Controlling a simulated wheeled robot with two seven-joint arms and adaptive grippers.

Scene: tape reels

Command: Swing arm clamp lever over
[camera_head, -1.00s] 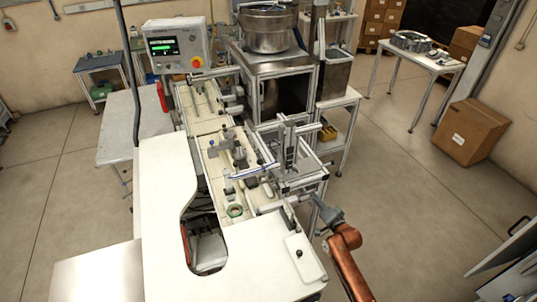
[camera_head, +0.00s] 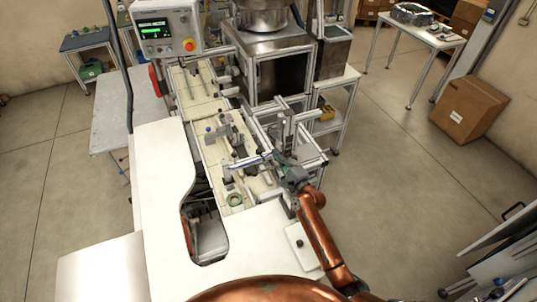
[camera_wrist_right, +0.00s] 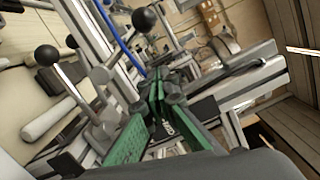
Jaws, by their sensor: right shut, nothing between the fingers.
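My right gripper (camera_head: 279,160) is at the right side of the machine's front fixture (camera_head: 243,165), beside its aluminium frame. In the right wrist view the green fingers of this gripper (camera_wrist_right: 157,85) are together and hold nothing. A lever with a black ball knob (camera_wrist_right: 145,20) stands just beyond the fingertips, with a visible gap at the knob. A second black ball knob (camera_wrist_right: 47,55) on a metal rod is at the left. I cannot tell which is the arm clamp lever. The levers are too small to make out in the head view. My left gripper is out of view.
Aluminium profiles (camera_wrist_right: 240,75) run close to the right fingers, and a blue hose (camera_wrist_right: 118,38) passes beyond them. The white worktop (camera_head: 160,180) is mostly clear. A control box (camera_head: 165,30) stands behind.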

